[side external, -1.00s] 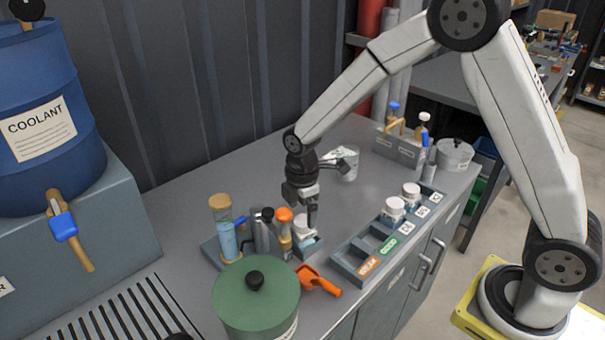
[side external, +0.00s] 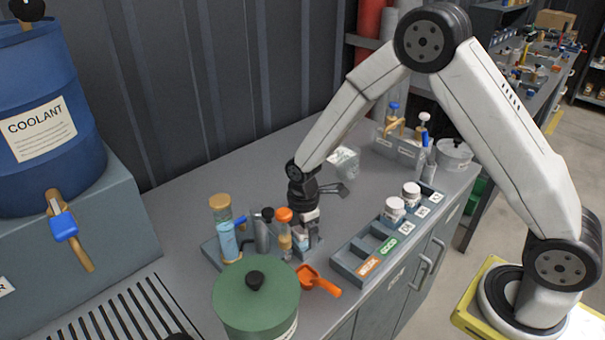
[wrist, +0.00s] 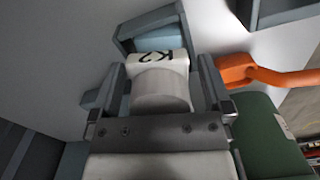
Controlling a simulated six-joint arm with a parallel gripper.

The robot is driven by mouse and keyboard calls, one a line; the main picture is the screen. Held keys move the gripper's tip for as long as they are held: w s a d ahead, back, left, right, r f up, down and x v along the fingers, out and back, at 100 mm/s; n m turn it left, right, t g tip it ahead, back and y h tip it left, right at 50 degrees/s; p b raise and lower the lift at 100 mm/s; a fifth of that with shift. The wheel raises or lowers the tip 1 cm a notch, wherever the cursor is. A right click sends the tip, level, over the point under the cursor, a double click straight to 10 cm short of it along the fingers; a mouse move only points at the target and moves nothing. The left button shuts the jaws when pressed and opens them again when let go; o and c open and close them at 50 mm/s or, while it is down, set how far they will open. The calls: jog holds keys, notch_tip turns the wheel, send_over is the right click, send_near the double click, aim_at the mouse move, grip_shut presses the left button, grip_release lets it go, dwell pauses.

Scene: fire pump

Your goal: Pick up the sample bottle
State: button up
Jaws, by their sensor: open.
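The sample bottle (wrist: 160,92) has a white cap and a white label reading K2. In the wrist view it lies between the two fingers of my gripper (wrist: 161,72), with a small gap visible at each side. In the side view my gripper (side external: 309,236) points down over the bottle's small stand (side external: 318,243), and its fingers hide most of the bottle. The gripper is open.
Left of my gripper is a stand with a blue liquid cylinder (side external: 228,240) and an orange-capped vial (side external: 284,232). An orange scoop (side external: 318,281) and a green lidded pot (side external: 256,297) are in front. A rack (side external: 352,265) with two white-capped bottles (side external: 395,209) is right.

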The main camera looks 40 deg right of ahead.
jog(key=shift+f, duration=0.15)
dwell(0.3)
jog(key=c, duration=1.3)
jog(key=shift+w+r, duration=0.1)
jog(key=shift+r, duration=0.55)
jog(key=s+d+r, duration=0.1)
jog(key=s+r, duration=1)
jog(key=s, duration=0.3)
jog(key=shift+d+r, duration=0.15)
jog(key=shift+r, duration=0.2)
